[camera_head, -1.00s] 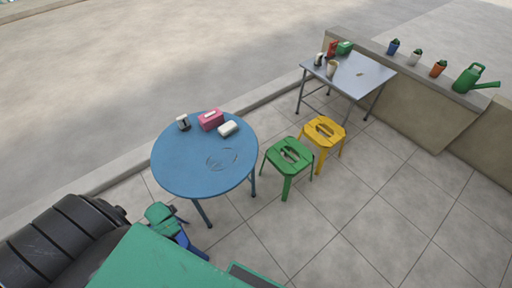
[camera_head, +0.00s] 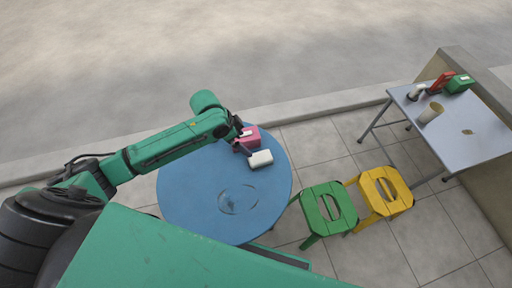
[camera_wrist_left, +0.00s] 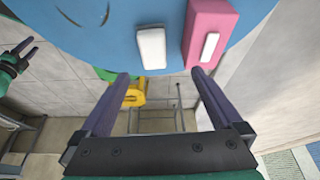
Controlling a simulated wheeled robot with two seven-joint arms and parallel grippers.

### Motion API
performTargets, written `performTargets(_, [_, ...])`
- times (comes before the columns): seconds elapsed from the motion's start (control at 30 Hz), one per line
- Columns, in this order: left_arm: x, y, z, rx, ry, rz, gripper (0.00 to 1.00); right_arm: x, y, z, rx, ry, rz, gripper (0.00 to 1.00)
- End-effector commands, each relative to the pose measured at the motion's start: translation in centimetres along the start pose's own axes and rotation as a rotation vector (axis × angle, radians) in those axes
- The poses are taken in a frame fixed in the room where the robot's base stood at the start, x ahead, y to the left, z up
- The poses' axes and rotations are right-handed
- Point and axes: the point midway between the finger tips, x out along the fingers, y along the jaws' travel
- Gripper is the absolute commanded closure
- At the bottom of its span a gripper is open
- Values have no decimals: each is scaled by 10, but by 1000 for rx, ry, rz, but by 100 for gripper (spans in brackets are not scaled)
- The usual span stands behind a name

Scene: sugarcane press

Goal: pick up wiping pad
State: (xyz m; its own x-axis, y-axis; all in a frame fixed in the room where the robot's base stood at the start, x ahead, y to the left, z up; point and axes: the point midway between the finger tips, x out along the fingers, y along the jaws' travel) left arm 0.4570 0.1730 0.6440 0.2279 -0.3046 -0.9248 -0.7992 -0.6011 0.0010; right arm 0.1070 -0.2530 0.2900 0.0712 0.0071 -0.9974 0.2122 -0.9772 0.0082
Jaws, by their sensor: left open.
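The wiping pad (camera_head: 261,159) is a small white block lying on the round blue table (camera_head: 190,205), right of the pink tissue box. In the left wrist view the white pad (camera_wrist_left: 152,48) lies beyond my open fingertips, near the table edge. My left gripper (camera_head: 243,145) reaches in from the left over the table, just left of the pad and by the pink box. In the left wrist view my left gripper (camera_wrist_left: 160,75) is open with nothing between its fingers. A dark gripper at the left edge of that view (camera_wrist_left: 18,55) seems to be my right one, its fingers apart.
The pink box (camera_head: 250,136) stands close to the pad. A wet ring mark (camera_head: 238,200) shows on the table. Green (camera_head: 328,208) and yellow (camera_head: 380,190) stools stand to the right. A grey table (camera_head: 465,140) with a cup (camera_head: 431,113) is at far right.

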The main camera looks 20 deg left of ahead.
Motion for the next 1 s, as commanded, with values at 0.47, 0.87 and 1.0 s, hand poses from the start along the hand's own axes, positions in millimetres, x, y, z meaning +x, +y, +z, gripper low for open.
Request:
performTargets(0.47, [94, 7, -3, 9, 1, 12, 0, 22, 10, 0, -3, 4, 14, 50])
performTargets(0.87, [144, 11, -5, 9, 2, 10, 0, 35, 10, -2, -2, 10, 13, 50])
performTargets(1.0, [143, 11, -5, 9, 2, 10, 12, 35, 8, -3, -1, 12, 11, 50])
